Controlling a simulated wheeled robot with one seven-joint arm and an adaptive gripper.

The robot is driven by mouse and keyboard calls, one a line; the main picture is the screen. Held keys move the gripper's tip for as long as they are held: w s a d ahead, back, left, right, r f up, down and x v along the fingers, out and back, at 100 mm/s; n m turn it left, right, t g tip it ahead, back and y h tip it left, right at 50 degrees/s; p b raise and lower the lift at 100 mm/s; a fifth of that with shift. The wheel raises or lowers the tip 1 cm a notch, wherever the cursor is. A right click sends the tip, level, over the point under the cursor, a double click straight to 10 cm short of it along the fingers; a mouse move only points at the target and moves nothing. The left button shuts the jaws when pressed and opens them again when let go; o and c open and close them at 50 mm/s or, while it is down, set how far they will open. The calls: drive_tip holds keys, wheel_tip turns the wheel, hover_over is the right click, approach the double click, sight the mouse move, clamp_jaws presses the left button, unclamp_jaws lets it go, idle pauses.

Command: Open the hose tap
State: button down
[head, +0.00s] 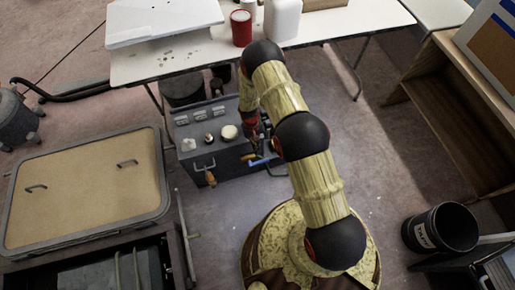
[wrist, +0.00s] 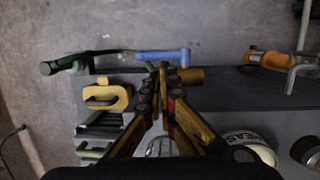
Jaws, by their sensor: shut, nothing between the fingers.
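A blue lever (wrist: 163,56) crosses the top middle of the wrist view, with a brass tap body (wrist: 190,76) just below and right of it. In the head view the blue lever (head: 262,162) sticks out at the right front of a dark grey box (head: 217,128). My gripper (wrist: 161,70) is shut and empty. Its fingertips are at the lever in the wrist view and hide part of the tap. I cannot tell whether they touch it. In the head view my arm partly hides my gripper (head: 254,143) beside the box's right end.
An orange-handled part (wrist: 265,61) sits right of the lever. A dark green handle (wrist: 65,66) and a yellow handle (wrist: 106,98) are left. A white table (head: 180,50) stands behind the box, a tan hatch panel (head: 85,195) left and a black bin (head: 440,228) right.

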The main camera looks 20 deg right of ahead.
sight(260, 161)
drive_tip(key=b+x, duration=0.3)
drive_tip(key=x, duration=0.7)
drive_tip(key=shift+s+f, duration=0.1)
drive_tip(key=shift+f, duration=0.4)
drive_tip(key=shift+d+f+b, duration=0.2)
drive_tip(key=shift+f+b, duration=0.35)
drive_tip(key=shift+b, duration=0.1)
drive_tip(key=shift+s+f, duration=0.15)
drive_tip(key=shift+f, duration=0.05)
drive_tip(key=shift+s+r, duration=0.1)
